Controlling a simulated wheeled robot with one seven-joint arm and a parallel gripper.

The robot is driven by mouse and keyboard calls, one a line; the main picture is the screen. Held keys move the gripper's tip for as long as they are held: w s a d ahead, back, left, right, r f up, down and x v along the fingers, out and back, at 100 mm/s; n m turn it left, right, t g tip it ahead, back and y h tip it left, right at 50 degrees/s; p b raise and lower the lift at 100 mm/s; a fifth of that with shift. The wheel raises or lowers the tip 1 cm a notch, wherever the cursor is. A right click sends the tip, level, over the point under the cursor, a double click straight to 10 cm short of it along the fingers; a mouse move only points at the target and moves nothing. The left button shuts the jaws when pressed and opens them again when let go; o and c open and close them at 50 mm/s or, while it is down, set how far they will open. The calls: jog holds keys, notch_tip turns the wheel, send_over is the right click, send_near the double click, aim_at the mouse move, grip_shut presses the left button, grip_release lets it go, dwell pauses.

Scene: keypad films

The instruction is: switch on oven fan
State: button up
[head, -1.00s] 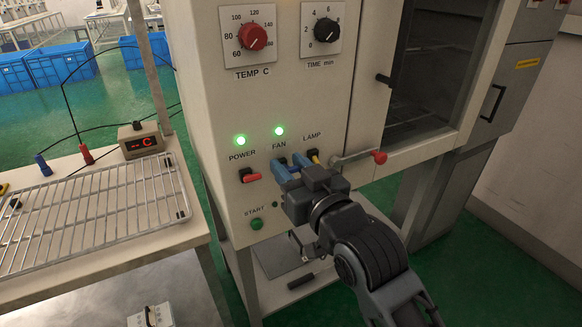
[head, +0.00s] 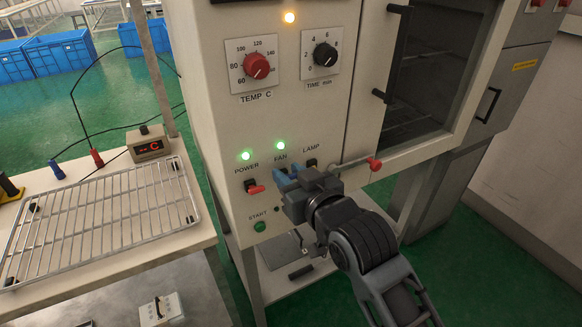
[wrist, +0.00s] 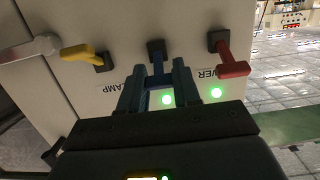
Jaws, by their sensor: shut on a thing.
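The oven's front panel (head: 225,125) carries a row of switches labelled POWER, FAN and LAMP. The fan switch (wrist: 155,47) has a dark base and a blue lever, in the middle of the row in the wrist view. My gripper (head: 285,176) is at this switch, its blue fingers shut on the lever; it also shows in the wrist view (wrist: 157,82). In the head view the gripper mostly hides the fan switch. The green fan light (head: 280,146) above the FAN label is lit, as is the green power light (head: 245,155).
The red power switch (wrist: 232,66) and yellow lamp switch (wrist: 80,52) flank my fingers closely. A door latch with a red knob (head: 374,163) sticks out to the right. The green start button (head: 260,226) sits below. A wire rack (head: 110,220) lies on the left bench.

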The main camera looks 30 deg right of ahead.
jog(key=shift+r, duration=0.15)
jog(key=o, duration=1.1)
jog(key=shift+c, duration=0.2)
jog(key=s+r+b, duration=0.1)
jog(key=s, duration=0.6)
jog(key=shift+s+r, duration=0.2)
jog(key=shift+s, duration=0.1)
